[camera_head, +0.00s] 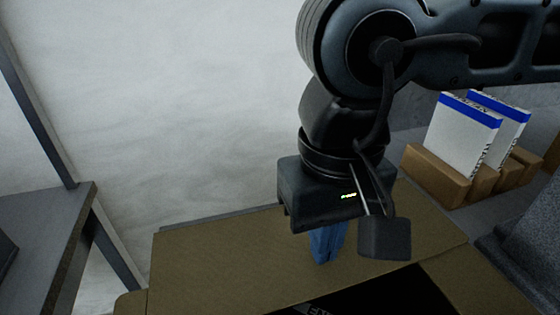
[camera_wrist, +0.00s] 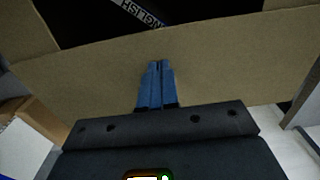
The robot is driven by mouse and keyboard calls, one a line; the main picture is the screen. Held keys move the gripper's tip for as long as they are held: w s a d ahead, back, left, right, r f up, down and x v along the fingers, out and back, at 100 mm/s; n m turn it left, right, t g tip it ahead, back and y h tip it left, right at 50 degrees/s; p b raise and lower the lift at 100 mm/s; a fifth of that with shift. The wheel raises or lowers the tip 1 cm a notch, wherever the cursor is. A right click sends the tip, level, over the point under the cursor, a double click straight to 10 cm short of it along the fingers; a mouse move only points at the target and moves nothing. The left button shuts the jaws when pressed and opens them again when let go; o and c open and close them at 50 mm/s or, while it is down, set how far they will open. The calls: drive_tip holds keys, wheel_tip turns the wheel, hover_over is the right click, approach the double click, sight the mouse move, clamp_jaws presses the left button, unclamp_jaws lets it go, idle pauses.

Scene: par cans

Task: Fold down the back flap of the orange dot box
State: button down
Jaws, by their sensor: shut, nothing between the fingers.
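A brown cardboard box stands in front of me, with its back flap (camera_head: 220,262) spread out at the far side of a dark opening (camera_head: 385,297). The flap also shows in the wrist view (camera_wrist: 235,62) as a wide tan panel. My gripper (camera_head: 326,258) points down over the flap, its blue fingers shut and empty. In the wrist view the fingertips (camera_wrist: 160,66) lie over the middle of the flap, short of the opening. I cannot tell whether they touch it. No orange dot shows. Something with printed lettering (camera_wrist: 140,12) lies in the opening.
White, blue-banded packages (camera_head: 462,135) stand in a brown holder (camera_head: 436,177) at the right. A grey shelf or table (camera_head: 45,235) is at the left, with a metal post. A pale wall (camera_head: 180,110) is behind the box. A dark grey object (camera_head: 525,245) is at the right edge.

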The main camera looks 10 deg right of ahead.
drive_tip(key=shift+r, duration=0.15)
wheel_tip(320, 180, up, 12)
drive_tip(key=p, duration=0.4)
idle(0.8)
drive_tip(key=shift+p, duration=0.3)
